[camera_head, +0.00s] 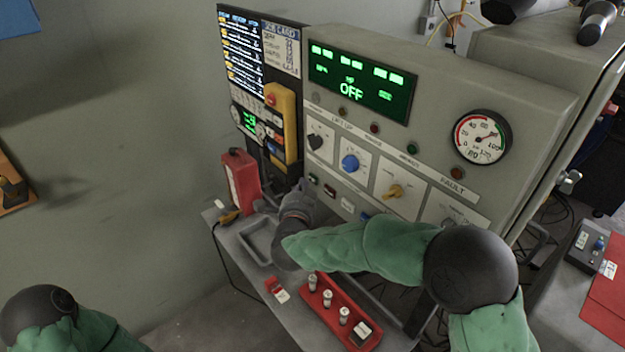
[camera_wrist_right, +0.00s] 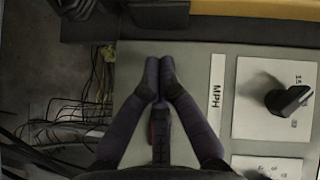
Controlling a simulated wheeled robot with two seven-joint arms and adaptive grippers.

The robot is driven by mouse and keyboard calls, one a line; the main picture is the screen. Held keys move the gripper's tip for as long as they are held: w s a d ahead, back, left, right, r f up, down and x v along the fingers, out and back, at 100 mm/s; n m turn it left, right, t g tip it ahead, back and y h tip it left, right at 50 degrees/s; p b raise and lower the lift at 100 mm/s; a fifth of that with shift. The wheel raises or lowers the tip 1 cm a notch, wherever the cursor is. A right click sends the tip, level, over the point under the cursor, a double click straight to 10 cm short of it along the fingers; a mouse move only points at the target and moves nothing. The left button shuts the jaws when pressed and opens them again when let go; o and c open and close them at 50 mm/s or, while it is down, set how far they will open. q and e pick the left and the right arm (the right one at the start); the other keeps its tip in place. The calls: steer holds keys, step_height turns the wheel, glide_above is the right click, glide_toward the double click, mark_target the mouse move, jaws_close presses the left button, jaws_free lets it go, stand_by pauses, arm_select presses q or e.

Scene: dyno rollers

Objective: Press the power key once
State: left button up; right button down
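The grey console (camera_head: 440,85) carries a green-lit display (camera_head: 360,82) that reads OFF. Below its knobs is a row of small keys: a green one (camera_head: 313,180), a red one (camera_head: 330,190), a white one (camera_head: 347,204) and a blue one (camera_head: 365,215). I cannot read which is the power key. My right gripper (camera_head: 302,188) is at the console's lower left, just left of the green key; contact cannot be told. In the wrist view its fingertips (camera_wrist_right: 159,72) meet with nothing between them, over the panel left of an MPH label (camera_wrist_right: 216,95). My left gripper is out of view.
A black knob (camera_wrist_right: 288,100) on a white plate (camera_wrist_right: 262,122) lies right of the fingers. A red tray (camera_head: 335,318) sits on the bench below my right arm.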

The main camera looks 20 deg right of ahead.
steer(key=shift+d, duration=0.15)
stand_by(0.7)
steer(key=shift+w+d, duration=0.15)
steer(key=shift+d, duration=0.1)
steer(key=shift+w+d, duration=0.1)
steer(key=shift+d, duration=0.25)
stand_by(0.7)
steer(key=shift+a, duration=0.1)
steer(key=shift+s+a, duration=0.25)
steer(key=shift+a, duration=0.4)
steer(key=a, duration=0.1)
steer(key=s+a, duration=0.1)
steer(key=a, duration=0.1)
steer(key=a+p, duration=0.1)
steer(key=shift+s+a, duration=0.35)
stand_by(0.3)
stand_by(0.7)
